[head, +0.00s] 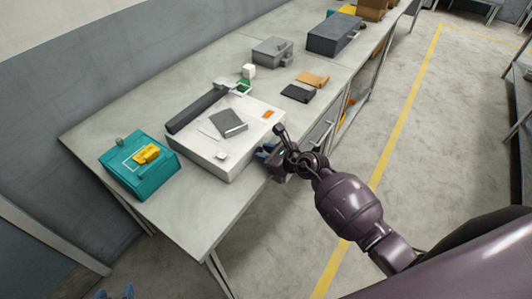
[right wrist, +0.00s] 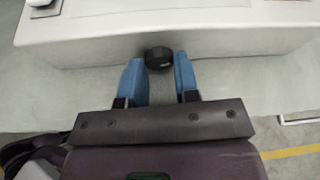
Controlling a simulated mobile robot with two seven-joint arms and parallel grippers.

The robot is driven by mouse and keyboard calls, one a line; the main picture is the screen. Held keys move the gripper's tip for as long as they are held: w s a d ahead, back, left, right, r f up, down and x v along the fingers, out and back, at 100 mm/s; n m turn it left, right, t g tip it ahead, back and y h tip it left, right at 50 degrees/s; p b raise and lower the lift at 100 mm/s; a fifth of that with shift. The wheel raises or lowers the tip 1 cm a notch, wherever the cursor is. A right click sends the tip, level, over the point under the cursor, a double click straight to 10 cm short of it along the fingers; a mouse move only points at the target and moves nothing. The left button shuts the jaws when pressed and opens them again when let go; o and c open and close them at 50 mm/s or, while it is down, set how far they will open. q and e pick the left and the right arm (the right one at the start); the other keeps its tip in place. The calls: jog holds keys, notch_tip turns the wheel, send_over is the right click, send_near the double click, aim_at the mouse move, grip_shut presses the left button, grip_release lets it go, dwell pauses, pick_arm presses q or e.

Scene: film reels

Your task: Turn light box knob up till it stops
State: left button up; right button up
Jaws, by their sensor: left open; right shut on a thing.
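The light box (head: 252,112) is a wide white case on the bench; its front wall fills the top of the right wrist view (right wrist: 90,44). Its black round knob (right wrist: 159,59) sticks out of that wall. My right gripper (head: 265,152) is at the box's front side near the bench edge. In the right wrist view its blue fingers (right wrist: 160,76) stand on either side of the knob and are shut on it. The knob is hidden in the head view, and its turn angle cannot be told. My left gripper (head: 114,293) is open and empty, low at the bottom left, away from the bench.
A teal case with a yellow item (head: 147,154) stands left of the light box. A grey booklet (head: 229,123) lies on the box. A black wallet-like item (head: 298,93), a grey device (head: 272,52) and a dark box (head: 334,35) are farther back.

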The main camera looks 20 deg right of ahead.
jog(key=shift+d+m+g+y+p, duration=0.1)
jog(key=shift+m+g+y+p, duration=0.2)
jog(key=shift+m+p, duration=0.25)
jog(key=shift+m+g+y, duration=0.3)
jog(key=shift+m+y, duration=0.2)
jog(key=shift+m, duration=0.35)
jog(key=o, duration=0.9)
jog(key=shift+o, duration=0.2)
jog(key=shift+d, duration=0.1)
jog(key=v, duration=1)
jog(key=shift+s+d, duration=0.2)
jog(key=shift+s, duration=0.05)
jog(key=shift+r, duration=0.1)
